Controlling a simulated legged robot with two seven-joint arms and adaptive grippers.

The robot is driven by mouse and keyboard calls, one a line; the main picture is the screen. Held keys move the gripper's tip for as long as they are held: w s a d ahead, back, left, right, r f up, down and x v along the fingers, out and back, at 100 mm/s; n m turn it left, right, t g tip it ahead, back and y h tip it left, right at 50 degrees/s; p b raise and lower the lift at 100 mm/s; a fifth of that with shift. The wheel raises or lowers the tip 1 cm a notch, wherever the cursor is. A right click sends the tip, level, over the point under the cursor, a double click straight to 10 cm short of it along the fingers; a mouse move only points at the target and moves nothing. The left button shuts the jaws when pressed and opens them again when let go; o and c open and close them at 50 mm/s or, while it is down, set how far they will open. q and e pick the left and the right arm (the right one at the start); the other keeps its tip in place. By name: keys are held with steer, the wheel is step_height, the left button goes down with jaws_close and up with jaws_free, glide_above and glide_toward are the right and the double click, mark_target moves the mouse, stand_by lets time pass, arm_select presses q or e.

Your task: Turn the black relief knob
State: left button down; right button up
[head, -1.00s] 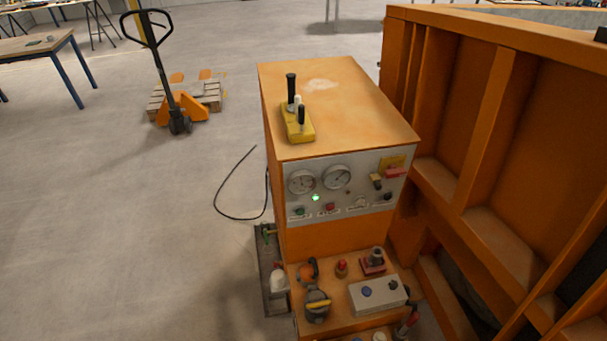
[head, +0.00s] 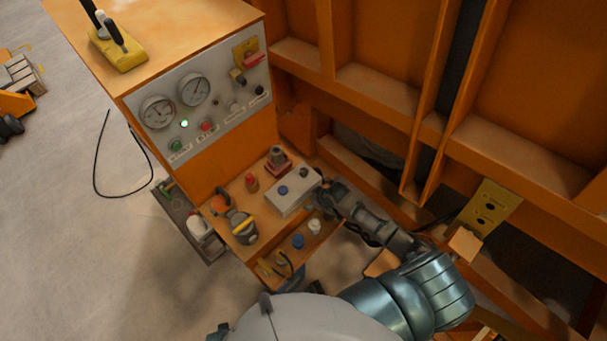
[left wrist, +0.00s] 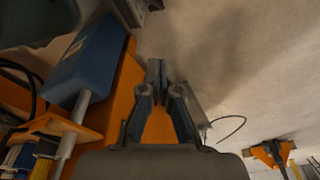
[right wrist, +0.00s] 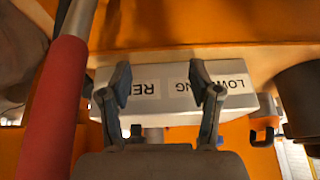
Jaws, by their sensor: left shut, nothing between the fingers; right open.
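A pale grey box (head: 292,198) sits on the orange shelf below the gauge panel in the head view. On its top are a black knob (head: 304,172) and a blue knob (head: 283,190). My right gripper (head: 328,193) is at the box's right end, near the black knob. In the right wrist view, my open right gripper (right wrist: 160,73) faces the box (right wrist: 180,113), whose labels show "REL" and a partly covered "LOW…NG". The fingers overlap the box in the picture; contact cannot be told. My left gripper (left wrist: 156,72) is shut and empty, and outside the head view.
A gauge panel (head: 218,115) stands above the shelf. A red handle (right wrist: 58,100) stands close left in the right wrist view. Orange frame ribs (head: 350,85) bound the right.

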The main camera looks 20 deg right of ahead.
steer(key=shift+n+y, duration=0.4)
steer(key=shift+n, duration=0.3)
steer(key=r, duration=0.2)
steer(key=w+r+b, duration=0.1)
steer(key=w+a+r, duration=0.1)
steer(key=r, duration=0.1)
steer(key=shift+w+a+r, duration=0.1)
steer(key=shift+r, duration=0.2)
steer(key=n+g+b, duration=0.1)
steer(key=n+b, duration=0.1)
steer(key=b, duration=0.1)
glide_toward(304, 171)
steer(key=b+x, duration=0.2)
steer(key=x, duration=0.6)
steer(key=shift+f+b, duration=0.1)
steer(key=shift+b, duration=0.3)
steer(key=shift+w+a+f+m, duration=0.1)
steer(key=shift+f+m, duration=0.2)
steer(key=shift+f, duration=0.25)
arm_select(q)
steer(key=w+r, duration=0.4)
steer(key=r, duration=0.3)
steer(key=shift+d+r, duration=0.25)
steer(key=shift+d, duration=0.05)
arm_select(e)
steer(key=c, duration=1.1)
